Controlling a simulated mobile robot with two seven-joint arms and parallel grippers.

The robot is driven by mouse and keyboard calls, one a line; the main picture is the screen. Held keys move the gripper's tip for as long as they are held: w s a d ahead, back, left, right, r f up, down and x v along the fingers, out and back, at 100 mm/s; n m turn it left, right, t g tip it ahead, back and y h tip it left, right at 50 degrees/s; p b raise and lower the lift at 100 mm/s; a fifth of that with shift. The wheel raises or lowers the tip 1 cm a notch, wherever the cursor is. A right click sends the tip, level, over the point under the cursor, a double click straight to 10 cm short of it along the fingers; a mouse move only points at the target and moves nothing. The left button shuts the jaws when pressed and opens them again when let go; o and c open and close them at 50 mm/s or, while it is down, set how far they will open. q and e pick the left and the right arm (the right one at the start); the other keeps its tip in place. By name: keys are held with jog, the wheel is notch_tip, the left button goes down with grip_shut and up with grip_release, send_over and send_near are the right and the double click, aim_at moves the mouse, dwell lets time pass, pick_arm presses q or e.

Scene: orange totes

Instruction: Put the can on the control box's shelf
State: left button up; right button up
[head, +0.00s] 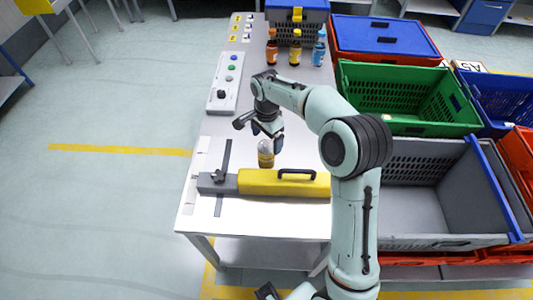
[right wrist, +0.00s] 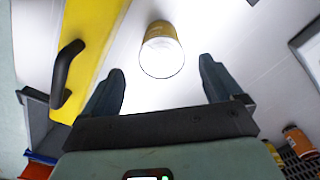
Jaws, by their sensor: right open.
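The can (head: 265,153), pale with a yellow band, stands on the white table just behind a yellow and grey box with a black handle (head: 285,182). In the right wrist view the can (right wrist: 162,50) shows end-on, beyond my fingertips and roughly centred between them. My right gripper (head: 267,135) is open and empty, close above the can; it also shows in the right wrist view (right wrist: 160,80). A pale control box (head: 226,80) with coloured buttons and a dark knob lies farther back on the table's left side. I cannot make out a shelf on it.
Several bottles (head: 295,52) stand at the table's back before a blue and grey crate (head: 298,15). Green (head: 400,127) and grey totes (head: 405,240) line the table's right side. The table's left edge borders open floor. The tabletop between control box and bottles is clear.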

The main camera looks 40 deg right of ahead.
aim_at(266, 153)
notch_tip(266, 153, down, 9)
jog(key=shift+w+f, duration=0.1)
jog(key=c, duration=1.2)
jog(key=shift+c, duration=0.9)
jog(key=shift+r, duration=0.2)
